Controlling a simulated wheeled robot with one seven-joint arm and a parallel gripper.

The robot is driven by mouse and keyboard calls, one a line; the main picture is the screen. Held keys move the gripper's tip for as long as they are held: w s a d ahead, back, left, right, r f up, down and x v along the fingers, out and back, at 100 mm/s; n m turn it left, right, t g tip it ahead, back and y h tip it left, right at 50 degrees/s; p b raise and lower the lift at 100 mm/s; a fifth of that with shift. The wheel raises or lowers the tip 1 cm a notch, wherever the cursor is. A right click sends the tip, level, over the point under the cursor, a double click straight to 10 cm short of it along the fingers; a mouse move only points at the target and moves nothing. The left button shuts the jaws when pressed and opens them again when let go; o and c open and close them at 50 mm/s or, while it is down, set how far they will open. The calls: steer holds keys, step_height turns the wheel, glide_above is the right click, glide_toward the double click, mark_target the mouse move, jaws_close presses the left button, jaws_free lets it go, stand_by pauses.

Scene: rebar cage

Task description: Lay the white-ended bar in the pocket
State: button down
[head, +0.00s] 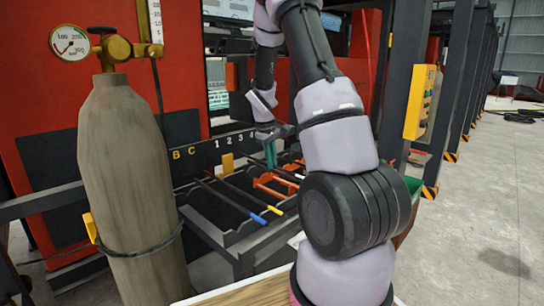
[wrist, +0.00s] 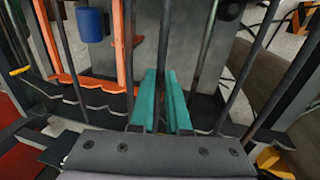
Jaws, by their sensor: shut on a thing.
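My gripper (head: 271,155) has teal fingers and reaches down over the far part of the rack (head: 238,240) in the head view. In the wrist view my gripper (wrist: 162,76) is shut on a thin dark bar (wrist: 165,35), which runs between the fingers. No white end shows on this bar, so I cannot tell from its colour which bar it is. Other dark bars in the rack end in blue (head: 258,218) and yellow (head: 275,210). My arm hides the rack's right part. I cannot tell which pocket lies under the held bar.
A grey gas cylinder (head: 130,180) with a gauge stands at the left, close to the rack. Orange bracket parts (head: 275,186) lie within the rack. A label strip (head: 225,145) with letters and numbers runs along its back.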

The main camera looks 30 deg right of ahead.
step_height(320, 180, down, 6)
steer(key=shift+f, duration=0.15)
stand_by(0.6)
steer(key=c, duration=0.8)
jaws_free()
steer(key=r, duration=0.3)
steer(key=a+r, duration=0.1)
steer(key=r, duration=0.3)
steer(key=a+r, duration=0.1)
steer(key=r, duration=0.2)
steer(key=shift+s+r, duration=0.25)
steer(key=shift+s, duration=0.1)
